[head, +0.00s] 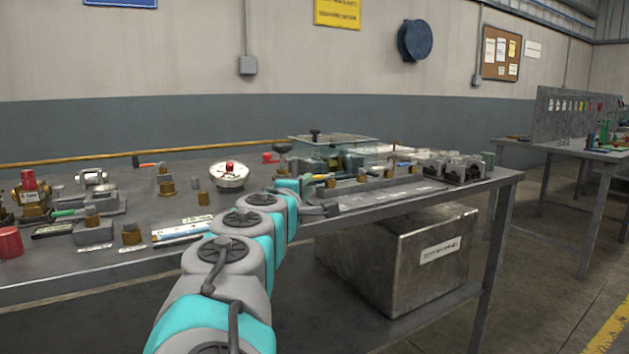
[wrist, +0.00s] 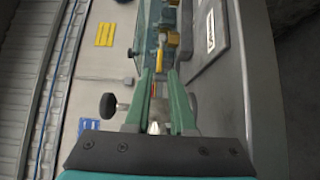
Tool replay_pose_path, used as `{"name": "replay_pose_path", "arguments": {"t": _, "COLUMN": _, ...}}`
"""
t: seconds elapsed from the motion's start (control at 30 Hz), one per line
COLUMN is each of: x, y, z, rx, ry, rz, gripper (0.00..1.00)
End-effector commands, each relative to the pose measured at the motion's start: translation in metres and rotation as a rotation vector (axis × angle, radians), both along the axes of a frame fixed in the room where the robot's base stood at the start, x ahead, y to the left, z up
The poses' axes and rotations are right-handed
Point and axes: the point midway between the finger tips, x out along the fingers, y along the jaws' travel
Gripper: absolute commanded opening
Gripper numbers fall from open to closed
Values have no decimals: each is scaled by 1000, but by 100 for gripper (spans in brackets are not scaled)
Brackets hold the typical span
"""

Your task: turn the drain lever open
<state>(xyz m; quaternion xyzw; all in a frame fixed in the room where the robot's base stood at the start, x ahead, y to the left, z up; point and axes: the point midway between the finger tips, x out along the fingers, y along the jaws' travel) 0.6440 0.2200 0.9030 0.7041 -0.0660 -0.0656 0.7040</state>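A slim lever with a yellow-orange handle (wrist: 161,57) lies just past my fingertips in the wrist view, in line with the gap between them. It seems to join a brass fitting (wrist: 172,38), though its joint is too small to read. I take it as the drain lever; its label cannot be read. My gripper (wrist: 159,76) has two green fingers standing apart, with a gap between them. Whether a fingertip touches the handle I cannot tell. In the head view my arm reaches over the bench's front edge, and a yellow handle (head: 319,177) shows behind its end.
The metal bench (head: 370,205) carries several brass fittings, a round white gauge (head: 230,176) and a clear-topped case (head: 345,146) behind the handle. Grey clamp blocks (head: 462,168) stand to the right. A metal box (head: 400,255) sits below. Floor to the right is clear.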

Motion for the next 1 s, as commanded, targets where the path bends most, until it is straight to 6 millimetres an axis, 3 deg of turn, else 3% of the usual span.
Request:
{"name": "replay_pose_path", "arguments": {"t": 0.3, "x": 45, "y": -12, "z": 0, "rx": 0, "ry": 1, "rz": -6, "gripper": 22}}
{"name": "replay_pose_path", "arguments": {"t": 0.5, "x": 63, "y": -15, "z": 0, "rx": 0, "ry": 1, "rz": -5, "gripper": 22}}
{"name": "replay_pose_path", "arguments": {"t": 0.87, "x": 67, "y": -16, "z": 1, "rx": 0, "ry": 0, "rz": -6, "gripper": 22}}
{"name": "replay_pose_path", "arguments": {"t": 1.0, "x": 67, "y": -16, "z": 0, "rx": 0, "ry": 0, "rz": -5, "gripper": 7}}
